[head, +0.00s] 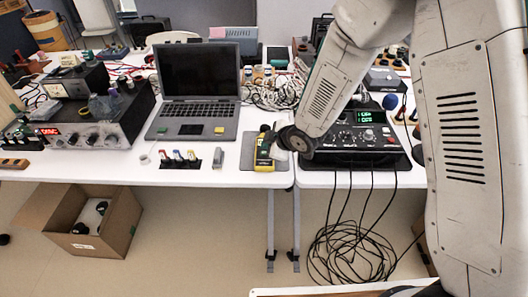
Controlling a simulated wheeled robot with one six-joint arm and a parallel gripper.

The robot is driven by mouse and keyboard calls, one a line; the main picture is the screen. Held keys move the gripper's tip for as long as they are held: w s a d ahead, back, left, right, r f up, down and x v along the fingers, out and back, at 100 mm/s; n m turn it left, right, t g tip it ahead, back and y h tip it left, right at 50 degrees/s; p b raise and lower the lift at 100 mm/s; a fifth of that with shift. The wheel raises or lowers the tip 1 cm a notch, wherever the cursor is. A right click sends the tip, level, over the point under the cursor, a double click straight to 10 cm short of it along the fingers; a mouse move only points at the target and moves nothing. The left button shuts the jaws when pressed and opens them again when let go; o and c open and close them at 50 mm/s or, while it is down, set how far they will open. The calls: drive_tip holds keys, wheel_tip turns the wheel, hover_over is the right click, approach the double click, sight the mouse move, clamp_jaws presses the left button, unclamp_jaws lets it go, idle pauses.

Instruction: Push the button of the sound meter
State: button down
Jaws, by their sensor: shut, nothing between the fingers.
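The yellow sound meter (263,159) lies on a grey mat (284,178) near the front edge of the white table. Its dark upper end is partly visible. My gripper (270,137) is small in the head view, at the end of my arm that comes down from the upper right. It is shut and empty, over or just beside the upper part of the meter. The gripper and wrist hide part of the meter, and I cannot make out its button. I cannot tell whether the fingertips touch it.
An open laptop (198,85) stands to the left, with small connectors (179,157) in front of it. A black mixer with a green display (362,138) is right of the meter. Cables (350,250) hang below the table. An open cardboard box (115,225) is on the floor.

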idle(0.3)
drive_tip(key=shift+f, duration=0.45)
drive_tip(key=shift+f, duration=0.5)
idle(0.6)
drive_tip(key=shift+r, duration=0.95)
drive_tip(key=shift+r, duration=0.1)
drive_tip(key=shift+r, duration=2.9)
